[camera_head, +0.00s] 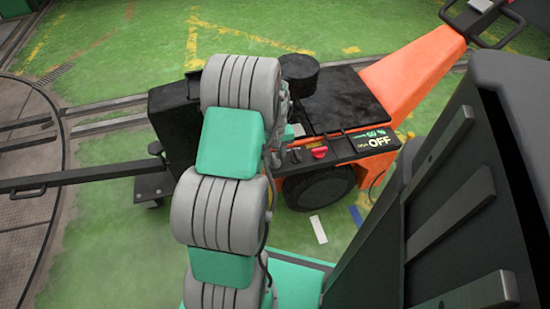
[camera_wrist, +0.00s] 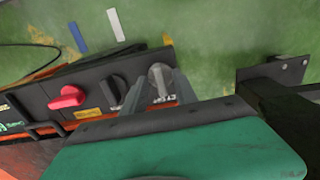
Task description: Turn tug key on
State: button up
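In the wrist view the key switch (camera_wrist: 158,74) is a round silver piece at the right end of the panel, above a small white label. My gripper (camera_wrist: 160,85) is open, with one grey finger on each side of the key switch. I cannot tell whether either finger touches it. In the head view my arm hides the gripper and the key end of the panel.
A black knob (camera_wrist: 117,86) sits just left of the key, and a red knob (camera_wrist: 68,97) is farther left; it also shows in the head view (camera_head: 319,152). A black bracket (camera_wrist: 275,75) stands to the right. A black tow bar (camera_head: 85,179) runs left of the tug.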

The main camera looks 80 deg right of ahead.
grip_shut()
jog(key=shift+r+m, duration=0.1)
jog(key=shift+m, duration=0.2)
dwell(0.5)
jog(key=m+p, duration=0.2)
jog(key=m, duration=0.1)
jog(key=shift+r, duration=0.1)
jog(key=m+p, duration=0.2)
jog(key=m, duration=0.3)
jog(key=shift+m+p, duration=0.3)
jog(key=m+p, duration=0.1)
jog(key=m, duration=0.3)
jog(key=shift+d+m, duration=0.1)
jog(key=shift+m, duration=0.2)
jog(key=shift+s+m+p, duration=0.1)
jog(key=shift+m+p, duration=0.4)
jog(key=shift+m, duration=1.7)
